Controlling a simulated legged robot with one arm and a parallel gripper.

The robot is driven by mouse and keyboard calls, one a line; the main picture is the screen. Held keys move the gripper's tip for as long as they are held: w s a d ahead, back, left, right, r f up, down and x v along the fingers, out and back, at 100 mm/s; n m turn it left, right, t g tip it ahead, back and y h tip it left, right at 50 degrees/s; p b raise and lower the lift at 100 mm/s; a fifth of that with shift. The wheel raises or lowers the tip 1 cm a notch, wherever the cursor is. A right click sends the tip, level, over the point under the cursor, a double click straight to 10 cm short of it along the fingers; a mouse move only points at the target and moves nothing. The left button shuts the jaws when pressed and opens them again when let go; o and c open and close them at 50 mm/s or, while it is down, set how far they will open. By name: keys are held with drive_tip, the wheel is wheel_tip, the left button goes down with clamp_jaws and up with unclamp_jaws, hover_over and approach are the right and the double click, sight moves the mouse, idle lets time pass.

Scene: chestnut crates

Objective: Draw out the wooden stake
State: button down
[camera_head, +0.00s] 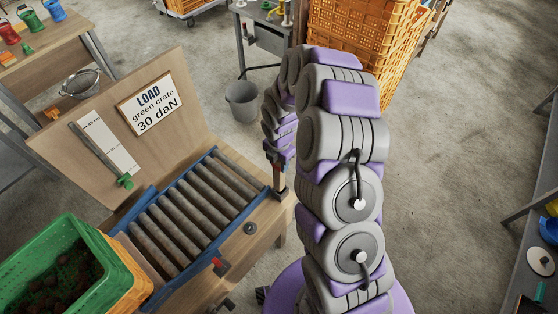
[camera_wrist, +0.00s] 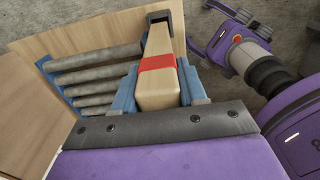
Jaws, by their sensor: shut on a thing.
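The wooden stake (camera_wrist: 157,92) is a pale square bar with a red band, in the middle of the wrist view. Its far end meets a dark metal bracket (camera_wrist: 158,16) at the bench edge; I cannot tell how deep it sits there. My gripper (camera_wrist: 158,82) is shut on the stake, with a blue finger on each side. In the head view my gripper (camera_head: 279,162) is at the right end of the roller bench, and my arm hides much of it. A little of the stake shows below it, above the dark bracket (camera_head: 280,193).
The blue-framed roller bed (camera_head: 188,212) lies left of my gripper. A green crate (camera_head: 105,262) with dark contents stands on a yellow one at lower left. A sign board (camera_head: 147,104) stands behind. A grey bin (camera_head: 242,103) and orange crates (camera_head: 335,35) are farther back.

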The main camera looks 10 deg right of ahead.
drive_tip(key=shift+f, duration=0.8)
drive_tip(key=shift+r, duration=0.15)
drive_tip(key=shift+r+p, duration=0.45)
drive_tip(key=shift+r, duration=0.35)
drive_tip(key=shift+d, duration=0.2)
idle(0.3)
drive_tip(key=shift+p, duration=0.65)
idle(0.8)
drive_tip(key=shift+f+b, duration=0.35)
drive_tip(key=shift+f, duration=2.65)
drive_tip(key=c, duration=0.5)
unclamp_jaws()
drive_tip(key=shift+c, duration=0.2)
